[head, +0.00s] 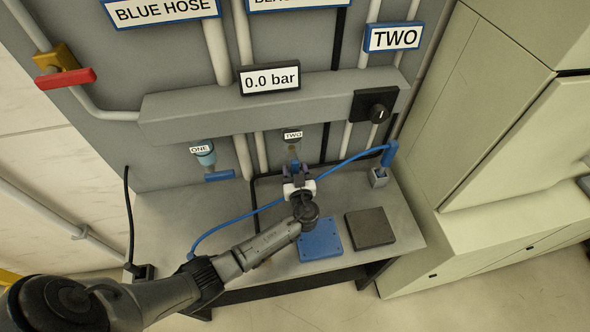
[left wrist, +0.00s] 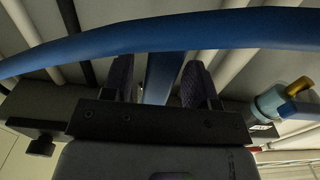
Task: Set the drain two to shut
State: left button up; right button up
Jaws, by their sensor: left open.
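The drain labelled TWO (head: 293,138) hangs under the grey manifold in the head view. Its lower part is partly hidden by my left gripper (head: 296,170). In the left wrist view, the two dark fingers of my left gripper (left wrist: 160,84) are apart. A blue bar (left wrist: 163,68), apparently the drain's lever, shows between them; I cannot tell whether either finger touches it. The label and lever's full angle are not clear. My right gripper is in neither view.
A blue hose (head: 248,214) loops past my left gripper and crosses the left wrist view (left wrist: 150,38). Drain ONE (head: 205,155), with a blue lever (head: 219,176), is to the left. A blue plate (head: 320,240) and dark pad (head: 370,228) lie on the bench.

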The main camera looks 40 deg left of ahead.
pick_arm(q)
jog(key=shift+c, duration=0.3)
grip_shut()
